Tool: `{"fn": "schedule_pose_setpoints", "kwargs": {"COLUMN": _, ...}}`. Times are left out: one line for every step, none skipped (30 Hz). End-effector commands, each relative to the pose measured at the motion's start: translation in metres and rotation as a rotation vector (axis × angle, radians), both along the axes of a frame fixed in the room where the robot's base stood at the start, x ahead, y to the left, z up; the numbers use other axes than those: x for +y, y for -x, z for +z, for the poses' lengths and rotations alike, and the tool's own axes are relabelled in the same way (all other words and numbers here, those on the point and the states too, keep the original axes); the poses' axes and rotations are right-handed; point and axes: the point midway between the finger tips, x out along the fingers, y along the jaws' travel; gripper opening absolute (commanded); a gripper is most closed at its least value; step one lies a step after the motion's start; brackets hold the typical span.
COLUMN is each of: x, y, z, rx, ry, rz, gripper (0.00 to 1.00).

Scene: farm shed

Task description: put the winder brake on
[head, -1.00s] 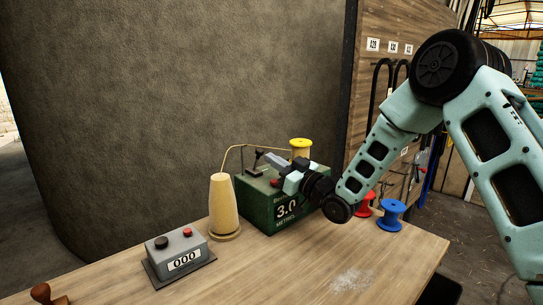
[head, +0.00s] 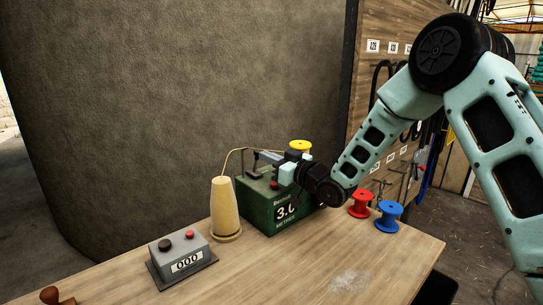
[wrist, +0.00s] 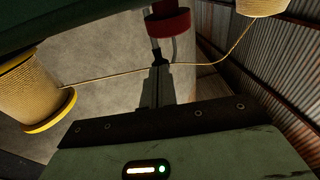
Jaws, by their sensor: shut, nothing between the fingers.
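The winder is a dark green box (head: 262,212) reading 3.0 metres, standing on the bench in the head view. A red knob (head: 274,185) sits on its top, and a red part also shows in the wrist view (wrist: 168,22). A dark post (head: 254,168) stands at the top's left. A yellow spool (head: 299,147) sits at the back right. My gripper (head: 258,155) is shut and empty, above the box top near the post. In the wrist view its fingertips (wrist: 160,62) are close to the cord. I cannot tell which part is the brake, or whether the fingers touch anything.
A cream cone of cord (head: 225,206) stands left of the box, with cord running over to the spool. A grey counter box (head: 181,255) reads 000. Red (head: 361,203) and blue (head: 389,216) spools stand at right.

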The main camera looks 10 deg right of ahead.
Motion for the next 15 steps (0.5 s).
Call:
{"fn": "schedule_pose_setpoints", "kwargs": {"x": 0.002, "y": -0.002, "z": 0.013, "rx": 0.031, "ry": 0.019, "rz": 0.001, "gripper": 0.00}}
{"fn": "schedule_pose_setpoints", "kwargs": {"x": 0.003, "y": -0.004, "z": 0.015, "rx": 0.053, "ry": 0.030, "rz": 0.002, "gripper": 0.00}}
{"fn": "schedule_pose_setpoints", "kwargs": {"x": 0.004, "y": -0.006, "z": 0.017, "rx": 0.087, "ry": 0.046, "rz": 0.002, "gripper": 0.00}}
{"fn": "schedule_pose_setpoints", "kwargs": {"x": 0.005, "y": -0.008, "z": 0.019, "rx": 0.111, "ry": 0.060, "rz": 0.002, "gripper": 0.00}}
{"fn": "schedule_pose_setpoints", "kwargs": {"x": 0.006, "y": -0.010, "z": 0.021, "rx": 0.137, "ry": 0.072, "rz": 0.002, "gripper": 0.00}}
{"fn": "schedule_pose_setpoints", "kwargs": {"x": 0.007, "y": -0.012, "z": 0.023, "rx": 0.169, "ry": 0.089, "rz": 0.002, "gripper": 0.00}}
{"fn": "schedule_pose_setpoints", "kwargs": {"x": 0.008, "y": -0.014, "z": 0.025, "rx": 0.194, "ry": 0.102, "rz": 0.001, "gripper": 0.00}}
{"fn": "schedule_pose_setpoints", "kwargs": {"x": 0.009, "y": -0.016, "z": 0.026, "rx": 0.221, "ry": 0.113, "rz": 0.001, "gripper": 0.00}}
{"fn": "schedule_pose_setpoints", "kwargs": {"x": 0.010, "y": -0.018, "z": 0.028, "rx": 0.253, "ry": 0.131, "rz": 0.002, "gripper": 0.00}}
{"fn": "schedule_pose_setpoints", "kwargs": {"x": 0.011, "y": -0.020, "z": 0.029, "rx": 0.278, "ry": 0.144, "rz": 0.002, "gripper": 0.00}}
{"fn": "schedule_pose_setpoints", "kwargs": {"x": 0.012, "y": -0.022, "z": 0.030, "rx": 0.302, "ry": 0.156, "rz": 0.002, "gripper": 0.00}}
{"fn": "schedule_pose_setpoints", "kwargs": {"x": 0.013, "y": -0.025, "z": 0.032, "rx": 0.334, "ry": 0.171, "rz": 0.001, "gripper": 0.00}}
{"fn": "schedule_pose_setpoints", "kwargs": {"x": 0.014, "y": -0.027, "z": 0.032, "rx": 0.358, "ry": 0.183, "rz": 0.001, "gripper": 0.00}}
{"fn": "schedule_pose_setpoints", "kwargs": {"x": 0.015, "y": -0.029, "z": 0.033, "rx": 0.380, "ry": 0.195, "rz": 0.001, "gripper": 0.00}}
{"fn": "schedule_pose_setpoints", "kwargs": {"x": 0.016, "y": -0.031, "z": 0.033, "rx": 0.410, "ry": 0.209, "rz": 0.000, "gripper": 0.00}}
